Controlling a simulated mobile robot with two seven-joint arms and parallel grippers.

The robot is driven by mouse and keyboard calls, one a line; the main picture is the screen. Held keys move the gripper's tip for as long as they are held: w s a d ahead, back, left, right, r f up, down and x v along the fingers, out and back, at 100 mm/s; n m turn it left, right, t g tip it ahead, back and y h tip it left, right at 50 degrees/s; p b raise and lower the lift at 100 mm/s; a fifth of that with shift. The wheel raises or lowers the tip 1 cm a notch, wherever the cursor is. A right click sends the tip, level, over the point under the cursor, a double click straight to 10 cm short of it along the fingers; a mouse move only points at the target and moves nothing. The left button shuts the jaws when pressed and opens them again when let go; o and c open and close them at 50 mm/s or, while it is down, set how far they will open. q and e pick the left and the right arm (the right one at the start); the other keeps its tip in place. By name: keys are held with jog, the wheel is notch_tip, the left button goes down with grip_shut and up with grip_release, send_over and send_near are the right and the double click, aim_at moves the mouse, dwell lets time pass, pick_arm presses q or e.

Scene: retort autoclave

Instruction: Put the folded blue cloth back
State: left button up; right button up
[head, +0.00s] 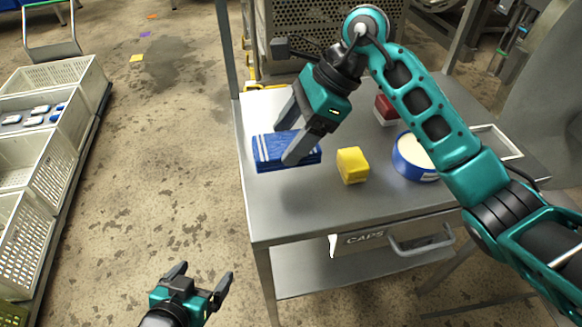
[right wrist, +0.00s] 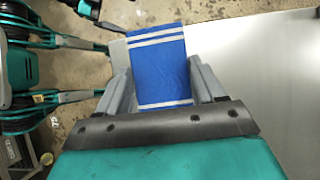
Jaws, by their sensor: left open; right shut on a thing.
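The folded blue cloth (head: 268,152) with white stripes is at the left side of the grey metal table in the head view. My right gripper (head: 287,146) is shut on it, with one finger on each side. In the right wrist view the cloth (right wrist: 162,68) shows between the two grey fingers (right wrist: 165,85). I cannot tell whether the cloth touches the table top or is held just above it. My left gripper (head: 203,282) is open and empty, low over the floor in front of the table.
On the table (head: 300,206) are a yellow block (head: 352,165), a blue round tub (head: 410,160) with pale contents and a red-and-white item (head: 385,108). A drawer marked CAPS (head: 370,238) is below. White crates (head: 35,150) stand at the left. The table's front left is clear.

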notch_tip(320, 180, down, 8)
jog(key=shift+f, duration=0.1)
jog(key=o, duration=1)
jog(key=v, duration=1.2)
